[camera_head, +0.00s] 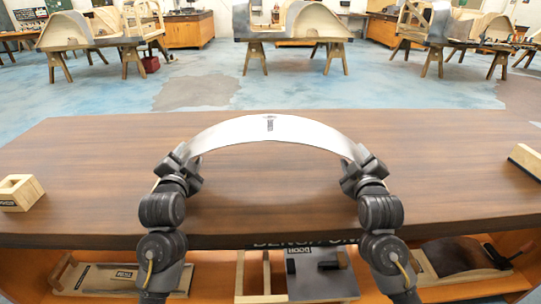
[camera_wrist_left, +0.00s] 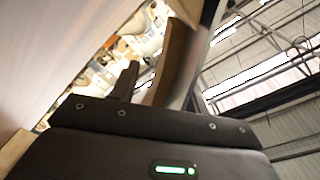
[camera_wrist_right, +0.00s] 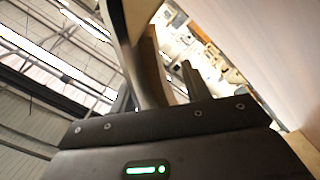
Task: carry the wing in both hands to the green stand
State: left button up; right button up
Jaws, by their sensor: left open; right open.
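The wing (camera_head: 230,132) is a silver-grey arched panel spanning the middle of the wooden bench, with a small dark mark at its top. My left gripper (camera_head: 182,163) is at its left end and my right gripper (camera_head: 359,166) at its right end. Both grippers are open. The wing's end also shows close to the fingers in the left wrist view (camera_wrist_left: 172,62) and in the right wrist view (camera_wrist_right: 142,55). The head view does not show whether the fingers touch it. I see no green stand in any view.
The brown bench top (camera_head: 90,160) is mostly clear. A wooden block (camera_head: 18,193) sits at its left edge and another wooden piece (camera_head: 526,160) at its right. Panels lie on the shelf below, including a dark curved one (camera_head: 453,256). Bodyframes on sawhorses (camera_head: 292,22) stand behind across open floor.

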pick_arm(q)
jog(key=shift+w, duration=0.3)
pick_arm(e)
jog(key=shift+w, duration=0.3)
pick_arm(q)
jog(key=shift+c, duration=0.4)
pick_arm(e)
jog(key=shift+c, duration=0.2)
pick_arm(q)
grip_shut()
pick_arm(e)
grip_shut()
pick_arm(q)
jog(key=shift+r, duration=0.1)
